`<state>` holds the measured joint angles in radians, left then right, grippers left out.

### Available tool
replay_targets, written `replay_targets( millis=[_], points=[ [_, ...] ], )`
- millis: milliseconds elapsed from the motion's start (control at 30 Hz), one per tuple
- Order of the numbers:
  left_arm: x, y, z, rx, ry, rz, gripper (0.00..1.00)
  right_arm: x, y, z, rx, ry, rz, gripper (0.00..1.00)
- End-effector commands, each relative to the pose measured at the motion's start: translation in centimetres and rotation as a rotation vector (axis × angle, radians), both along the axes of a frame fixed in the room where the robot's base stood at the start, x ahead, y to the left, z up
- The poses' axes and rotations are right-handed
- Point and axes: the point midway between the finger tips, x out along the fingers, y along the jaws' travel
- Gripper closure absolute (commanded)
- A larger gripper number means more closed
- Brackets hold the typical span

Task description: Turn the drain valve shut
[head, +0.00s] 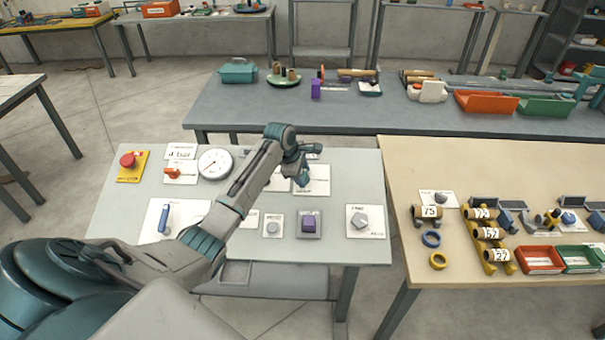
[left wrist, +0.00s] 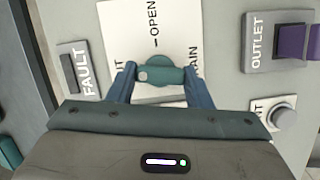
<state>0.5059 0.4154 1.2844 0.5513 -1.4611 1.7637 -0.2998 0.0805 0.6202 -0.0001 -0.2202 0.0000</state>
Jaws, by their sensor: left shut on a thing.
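The drain valve is a teal bar handle on a round teal hub (left wrist: 160,74), set on a white plate (left wrist: 118,18) marked OPEN, with a partly hidden word ending in "UT" on the left and one ending in "AIN" on the right. In the left wrist view the bar lies crosswise, with a pale spot at its left end, near the "UT" word. My left gripper (left wrist: 158,76) is shut on the handle, one finger at each end. My right gripper is not in view.
The grey panel also holds a purple OUTLET switch (head: 309,222), a round button (head: 272,227), a grey knob (head: 358,219), a gauge (head: 215,163), a blue lever (head: 163,218), an orange switch (head: 174,172) and a red stop button (head: 128,160). A FAULT part (left wrist: 73,68) sits left of the plate.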

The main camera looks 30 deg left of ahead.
Motion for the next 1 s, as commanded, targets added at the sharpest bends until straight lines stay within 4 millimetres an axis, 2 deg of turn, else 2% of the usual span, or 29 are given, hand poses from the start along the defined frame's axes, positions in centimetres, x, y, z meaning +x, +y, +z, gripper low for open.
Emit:
replay_targets(
  millis=[400,967,1000],
  points=[
    [0.0,0.05,0.18,-0.048,-0.034,0.182,0.77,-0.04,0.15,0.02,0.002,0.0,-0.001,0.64],
    [0.03,0.02,0.19,-0.056,-0.039,0.209,0.77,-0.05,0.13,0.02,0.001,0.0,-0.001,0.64],
    [0.03,0.01,0.19,-0.056,-0.039,0.209,0.49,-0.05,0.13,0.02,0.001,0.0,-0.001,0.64]
  ],
)
